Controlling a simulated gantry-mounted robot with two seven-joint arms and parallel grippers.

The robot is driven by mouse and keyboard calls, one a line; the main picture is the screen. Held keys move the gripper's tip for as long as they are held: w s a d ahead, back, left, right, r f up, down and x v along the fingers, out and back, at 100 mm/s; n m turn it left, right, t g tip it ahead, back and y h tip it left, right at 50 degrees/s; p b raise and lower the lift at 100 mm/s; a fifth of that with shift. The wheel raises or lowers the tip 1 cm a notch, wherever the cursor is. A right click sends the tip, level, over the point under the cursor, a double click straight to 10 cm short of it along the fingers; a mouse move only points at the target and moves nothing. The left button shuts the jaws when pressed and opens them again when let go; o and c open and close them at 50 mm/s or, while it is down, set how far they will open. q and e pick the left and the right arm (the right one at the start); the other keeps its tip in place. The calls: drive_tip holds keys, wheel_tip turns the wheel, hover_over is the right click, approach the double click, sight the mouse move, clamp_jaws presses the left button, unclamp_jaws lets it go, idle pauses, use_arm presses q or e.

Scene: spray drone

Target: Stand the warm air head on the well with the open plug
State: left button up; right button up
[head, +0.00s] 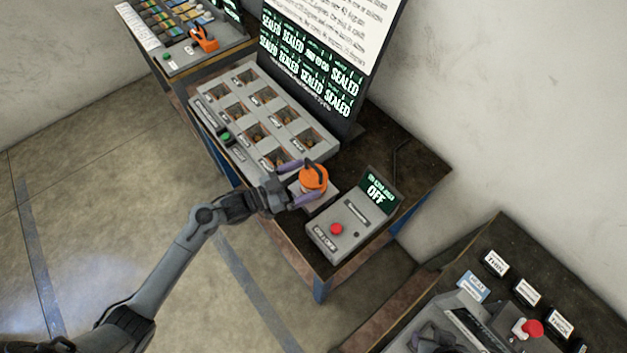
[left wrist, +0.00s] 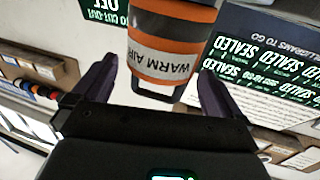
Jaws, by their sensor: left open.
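The warm air head (head: 314,176), an orange cylinder with grey bands, stands on a pale block at the near right end of the grey well tray (head: 303,125). Its label shows upside down in the left wrist view (left wrist: 165,62). My left gripper (head: 305,183) is open, with one purple finger on each side of the head; contact cannot be told. The tray has two rows of square wells with brownish contents. Which plug is open is too small to see. The board (head: 310,65) behind reads SEALED in most fields; one upper-row field (head: 317,54) differs.
A grey box with a red button (head: 337,229) and a screen reading OFF (head: 376,190) stands right of the head. Another bench with labelled blocks (head: 496,263) and a red knob (head: 533,328) is at lower right. A further bench (head: 205,60) stands at upper left.

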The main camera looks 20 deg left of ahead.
use_arm(q)
drive_tip(key=x, duration=0.5)
drive_tip(key=c, duration=1.1)
drive_tip(key=shift+r, duration=0.1)
drive_tip(key=shift+c, duration=1.4)
